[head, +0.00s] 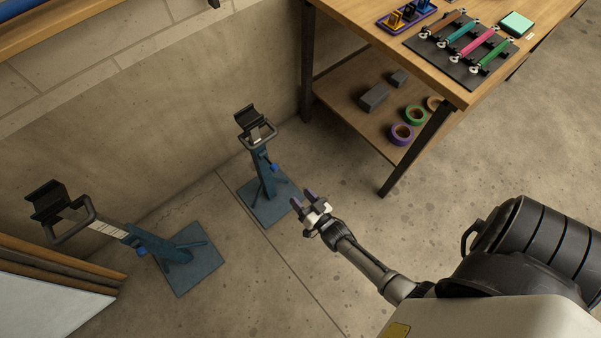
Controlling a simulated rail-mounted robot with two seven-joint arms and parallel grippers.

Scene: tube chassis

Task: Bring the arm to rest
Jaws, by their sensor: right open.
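My right gripper (304,199) is open and empty. It hangs over the bare concrete floor, just right of the nearer-to-centre blue stand in the picture. The right arm (362,262) reaches in from the lower right, slanting up and left. No object lies between the two fingers, which have dark purple-tinted tips. My left gripper is out of the picture.
Two blue stands with black top brackets, one centre (263,172) and one left (170,252), stand on square bases by the wall. A wooden workbench (351,19) holds coloured tubes on a black board (452,58); its lower shelf (347,99) holds tape rolls. Floor right of the arm is clear.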

